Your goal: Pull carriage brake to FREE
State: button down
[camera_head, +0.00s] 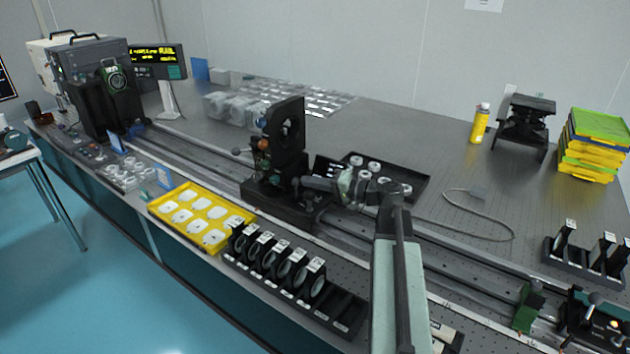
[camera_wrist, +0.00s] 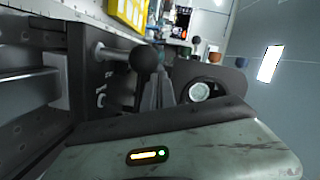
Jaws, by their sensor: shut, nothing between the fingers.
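The carriage (camera_head: 283,150) is a black upright plate with a round opening on a black base, standing on the long rail. Blue and orange-brown knobs sit on its left side. My gripper (camera_head: 305,184) is at the carriage's lower right side. In the wrist view my gripper (camera_wrist: 163,88) is shut, empty, and close beside the knob; contact cannot be told.
A yellow tray (camera_head: 232,214) of white parts and a black rack (camera_head: 340,307) of lens holders lie along the front edge. A black tray (camera_head: 413,176) of round parts is behind my arm. A cable (camera_head: 484,225) lies on open table at right.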

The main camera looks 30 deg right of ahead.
jog(key=shift+w+a, duration=0.1)
jog(key=shift+a, duration=0.25)
dwell(1.1)
